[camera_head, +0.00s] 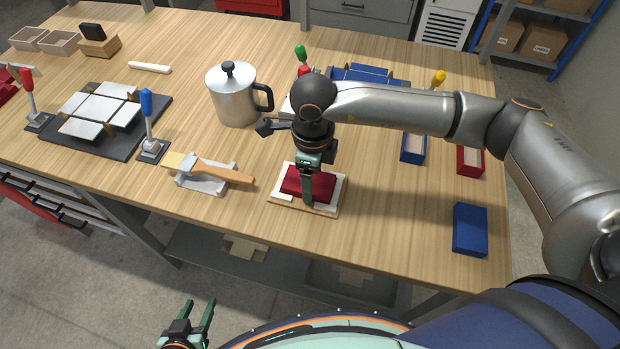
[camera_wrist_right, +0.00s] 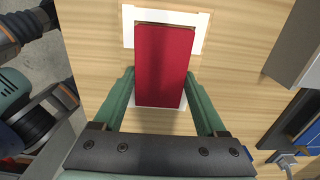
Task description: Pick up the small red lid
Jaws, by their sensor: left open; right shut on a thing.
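The small red lid (camera_head: 293,181) is at a white holder (camera_head: 280,195) on a thin wooden base near the table's front edge. My right gripper (camera_head: 308,188) comes down over it from above and is shut on the lid. In the right wrist view, the lid (camera_wrist_right: 163,62) shows as a long red block between the two green fingers, over the white holder (camera_wrist_right: 128,27). I cannot tell whether the lid touches the holder. My left gripper (camera_head: 199,318) is open and empty, low in front of the table.
A blue box (camera_head: 470,229) lies at the front right, with an open red box (camera_head: 470,160) behind it. A metal pot (camera_head: 232,98) stands behind the holder. A brush (camera_head: 222,172) on a stand lies to its left. Bare tabletop lies between holder and blue box.

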